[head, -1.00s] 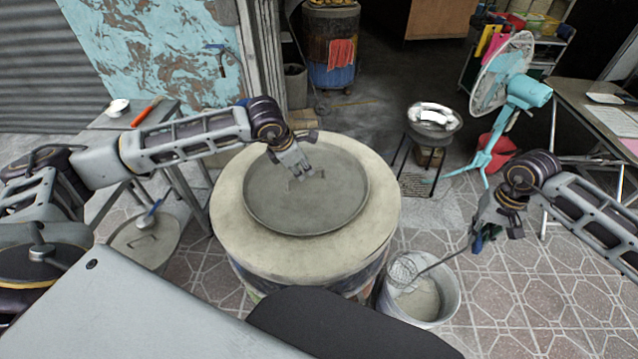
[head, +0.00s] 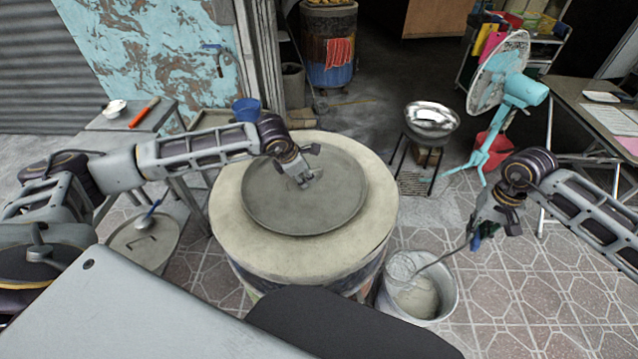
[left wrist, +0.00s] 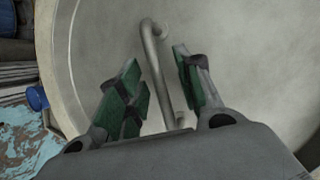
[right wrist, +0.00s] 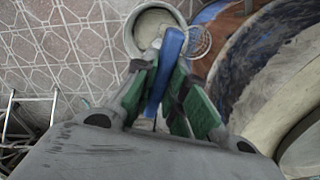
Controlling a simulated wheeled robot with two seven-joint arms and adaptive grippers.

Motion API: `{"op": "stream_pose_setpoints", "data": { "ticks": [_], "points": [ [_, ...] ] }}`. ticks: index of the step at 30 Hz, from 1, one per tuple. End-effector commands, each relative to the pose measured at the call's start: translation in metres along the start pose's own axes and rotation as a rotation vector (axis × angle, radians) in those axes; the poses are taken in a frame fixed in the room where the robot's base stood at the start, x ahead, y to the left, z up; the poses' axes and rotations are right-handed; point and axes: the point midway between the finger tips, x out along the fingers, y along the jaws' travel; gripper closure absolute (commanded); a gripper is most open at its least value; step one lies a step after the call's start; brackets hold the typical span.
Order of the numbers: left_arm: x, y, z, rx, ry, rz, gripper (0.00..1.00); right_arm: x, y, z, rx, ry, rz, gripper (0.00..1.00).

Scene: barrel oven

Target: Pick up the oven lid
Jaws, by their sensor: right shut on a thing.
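The round grey oven lid (head: 342,205) lies flat on top of the barrel oven (head: 232,222). Its bent metal handle (left wrist: 151,42) shows in the left wrist view. My left gripper (head: 304,183) is low over the middle of the lid. In the left wrist view its green-padded fingers (left wrist: 157,72) are apart, with the handle between them and gaps on both sides. My right gripper (head: 484,234) is off to the right of the oven, shut on the blue handle (right wrist: 167,62) of a wire skimmer (head: 402,266), whose basket is over the bucket.
A metal bucket (head: 452,302) stands on the floor right of the oven. A metal bowl (head: 432,120) on a stand and a turquoise fan (head: 522,92) are behind at right.

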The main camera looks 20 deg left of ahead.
Motion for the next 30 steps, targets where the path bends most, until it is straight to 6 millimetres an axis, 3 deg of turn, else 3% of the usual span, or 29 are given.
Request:
{"op": "stream_pose_setpoints", "data": {
  "ticks": [8,16,30],
  "points": [
    [-0.0003,0.0001,0.0001,0.0,0.0,0.0,0.66,-0.0004,-0.0002,-0.0002,0.0,0.001,-0.001,1.0],
    [-0.0004,0.0001,0.0001,0.0,0.0,0.0,1.0,-0.0003,-0.0002,-0.0002,0.0,0.001,-0.001,1.0],
    [-0.0015,0.001,0.0015,0.0,-0.003,0.002,1.0,-0.0004,-0.0001,-0.0002,0.0,0.001,-0.001,1.0]
  ]
}}
